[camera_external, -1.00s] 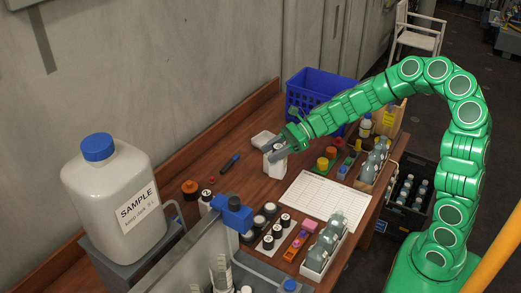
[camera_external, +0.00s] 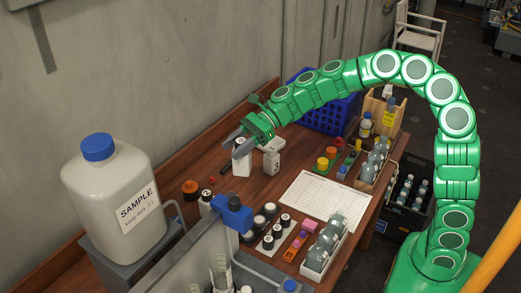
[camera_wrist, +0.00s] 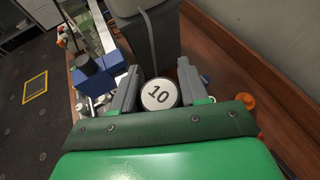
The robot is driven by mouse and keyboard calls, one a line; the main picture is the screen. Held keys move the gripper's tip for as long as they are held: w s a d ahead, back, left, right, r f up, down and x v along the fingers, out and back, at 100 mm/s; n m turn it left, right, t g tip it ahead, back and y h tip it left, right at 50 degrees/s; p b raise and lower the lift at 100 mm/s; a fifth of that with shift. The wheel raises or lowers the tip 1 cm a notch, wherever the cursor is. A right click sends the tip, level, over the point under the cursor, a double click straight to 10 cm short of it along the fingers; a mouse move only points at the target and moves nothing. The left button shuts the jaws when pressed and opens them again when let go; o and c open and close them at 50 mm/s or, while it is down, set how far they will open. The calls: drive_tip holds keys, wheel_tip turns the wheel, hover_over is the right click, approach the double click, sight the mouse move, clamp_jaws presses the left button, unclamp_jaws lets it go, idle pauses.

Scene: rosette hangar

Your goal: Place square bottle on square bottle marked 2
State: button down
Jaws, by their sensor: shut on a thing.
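My gripper (camera_external: 240,147) is shut on a white square bottle (camera_external: 242,165), over the left part of the wooden table. A white bottle marked 3 (camera_external: 272,162) stands upright just right of the held one. A white bottle with a dark number on its top (camera_external: 207,196), seemingly 2, stands to the left, apart from the held bottle. Its number is too small to read surely. Whether the held bottle touches the table is unclear.
An orange-capped item (camera_external: 190,187) is beside the numbered bottle. A paper sheet (camera_external: 322,200), bottle racks and a blue basket (camera_external: 330,117) lie right. The wall borders the table behind.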

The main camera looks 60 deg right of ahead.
drive_tip(key=w+a+f, duration=0.3)
drive_tip(key=w+f, duration=0.9)
drive_tip(key=shift+w+a+f, duration=0.2)
drive_tip(key=shift+w+f, duration=0.1)
drive_tip(key=shift+w, duration=0.1)
idle(0.4)
drive_tip(key=shift+f, duration=0.15)
drive_tip(key=c, duration=0.6)
unclamp_jaws()
drive_tip(key=v, duration=1.2)
drive_tip(key=shift+r, duration=0.2)
